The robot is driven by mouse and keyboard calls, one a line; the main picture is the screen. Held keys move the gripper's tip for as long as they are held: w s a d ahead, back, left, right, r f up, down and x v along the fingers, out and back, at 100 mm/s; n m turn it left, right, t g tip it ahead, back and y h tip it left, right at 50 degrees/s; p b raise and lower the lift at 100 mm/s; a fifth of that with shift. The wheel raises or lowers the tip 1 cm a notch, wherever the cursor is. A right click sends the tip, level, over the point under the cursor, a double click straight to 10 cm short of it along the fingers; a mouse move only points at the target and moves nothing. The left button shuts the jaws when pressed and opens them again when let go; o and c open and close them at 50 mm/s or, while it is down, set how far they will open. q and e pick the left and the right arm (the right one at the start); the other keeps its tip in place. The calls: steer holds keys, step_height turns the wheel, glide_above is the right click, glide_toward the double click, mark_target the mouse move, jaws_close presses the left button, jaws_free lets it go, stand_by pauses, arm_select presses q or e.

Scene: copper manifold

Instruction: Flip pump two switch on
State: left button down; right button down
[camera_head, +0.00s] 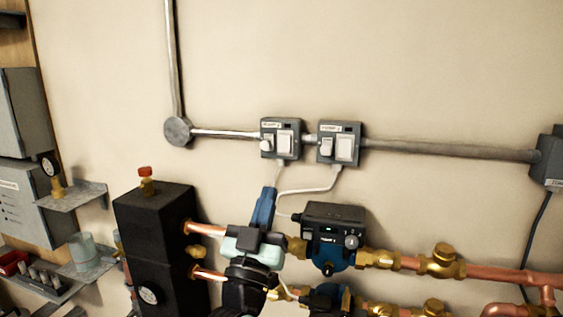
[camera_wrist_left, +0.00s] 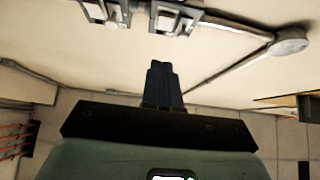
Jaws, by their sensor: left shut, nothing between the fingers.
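Two grey switch boxes are mounted side by side on the wall in the head view, a left one (camera_head: 282,138) and a right one (camera_head: 340,143). Each has a small label, too small to read surely, a knob or rocker and a pale socket plate. In the left wrist view, turned about, the boxes show at the top edge, one (camera_wrist_left: 107,12) at left and one (camera_wrist_left: 175,18) nearer the fingers. My left gripper (camera_head: 267,190) is shut and empty, blue fingers pointing up below the left box; its fingers also show in the wrist view (camera_wrist_left: 160,64). My right gripper is not in view.
A grey conduit (camera_head: 450,151) runs along the wall through the boxes to a round junction (camera_head: 177,131). Cables hang below the boxes. A dark pump (camera_head: 333,232) and copper pipes (camera_head: 400,262) lie below, and a black block (camera_head: 160,240) stands left.

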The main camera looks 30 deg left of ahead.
mark_target(286, 153)
arm_select(q)
steer(key=p+x, duration=0.1)
steer(key=x, duration=0.2)
steer(key=w+f+p+x, duration=0.1)
steer(key=x, duration=0.2)
steer(key=p+x, duration=0.1)
steer(key=x, duration=0.2)
steer(key=shift+w+a+f, duration=0.15)
steer(key=shift+w+f, duration=0.05)
steer(key=shift+f, duration=0.1)
steer(key=shift+w+a+f, duration=0.1)
steer(key=shift+w+a, duration=0.05)
steer(key=shift+w, duration=0.35)
steer(key=shift+w+a+f+b, duration=0.1)
steer(key=shift+w+f+b, duration=0.25)
steer(key=shift+w+b, duration=0.05)
steer(key=shift+r, duration=0.2)
